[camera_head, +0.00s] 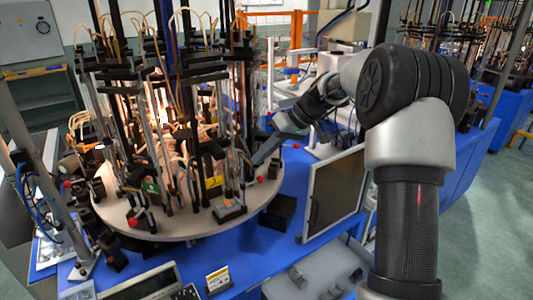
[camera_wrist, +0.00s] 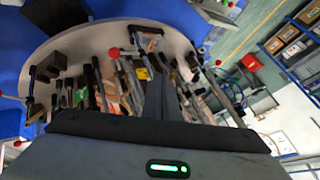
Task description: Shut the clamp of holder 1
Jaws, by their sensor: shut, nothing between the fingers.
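Several upright holders with rods, tubes and black clamps stand on a round pale turntable (camera_head: 185,229). Its rim also shows in the wrist view (camera_wrist: 92,40). I cannot tell which one is holder 1, nor read any clamp's state. One holder near the front right bears a yellow label (camera_head: 214,182). My gripper (camera_head: 256,160) reaches in from the right to the turntable's right side, beside the upright rods. In the wrist view, my gripper (camera_wrist: 166,97) is shut and empty, pointing at the holders. It partly hides the holders behind it.
A dark-screened monitor (camera_head: 333,192) stands on the blue table right of the turntable. Red knobs stick out near the rim, one on the right (camera_head: 261,180). A black box (camera_head: 280,212) sits close to the rim. Dense rods and hoses leave little room.

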